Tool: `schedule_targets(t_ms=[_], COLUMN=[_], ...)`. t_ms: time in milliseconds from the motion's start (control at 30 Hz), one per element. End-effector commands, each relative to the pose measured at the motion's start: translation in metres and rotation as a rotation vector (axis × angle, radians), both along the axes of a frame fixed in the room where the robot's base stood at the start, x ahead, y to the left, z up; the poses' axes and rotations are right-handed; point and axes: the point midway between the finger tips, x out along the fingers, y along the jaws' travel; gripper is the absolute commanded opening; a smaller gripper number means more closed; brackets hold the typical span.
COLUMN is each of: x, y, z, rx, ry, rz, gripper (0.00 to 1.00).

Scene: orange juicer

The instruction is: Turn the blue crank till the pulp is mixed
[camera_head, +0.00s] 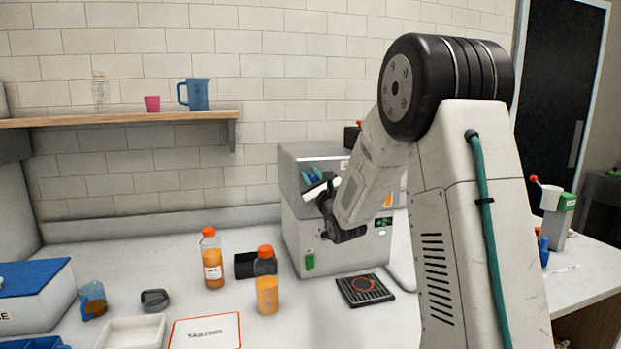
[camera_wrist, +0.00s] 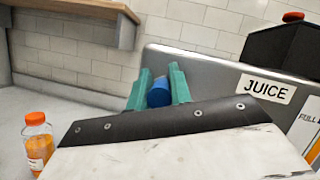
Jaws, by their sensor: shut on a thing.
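The juicer (camera_head: 296,232) is a grey and white box-shaped machine at the back of the counter. In the wrist view its grey front (camera_wrist: 210,68) bears a "JUICE" label. My gripper (camera_wrist: 159,80) has green fingers, one on each side of the crank's round blue handle (camera_wrist: 158,96), and is shut on it. In the head view my gripper (camera_head: 313,177) is at the machine's upper front. My wrist and arm hide much of the crank and front there. The pulp inside cannot be seen.
Two orange-capped juice bottles (camera_head: 212,260) (camera_head: 267,285) stand left of the juicer. A black drip tray (camera_head: 364,291) lies in front of it. A blue-lidded box (camera_head: 32,282), a jug (camera_head: 92,300) and a white tray (camera_head: 132,333) are at left. A wooden shelf (camera_head: 120,118) runs above.

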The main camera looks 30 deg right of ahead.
Motion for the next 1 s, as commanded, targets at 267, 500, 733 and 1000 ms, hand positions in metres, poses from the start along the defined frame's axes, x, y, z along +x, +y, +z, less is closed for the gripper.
schedule_targets(t_ms=[267,500,733,1000], x=[0.000,0.000,-0.005,-0.045], y=[0.000,0.000,0.000,0.005], z=[-0.002,-0.001,-0.002,-0.018], rx=[0.002,0.000,0.000,0.001], ry=[0.004,0.003,0.002,0.004], rz=[0.000,0.000,-0.001,-0.002], gripper=[0.00,0.41,0.41,0.41])
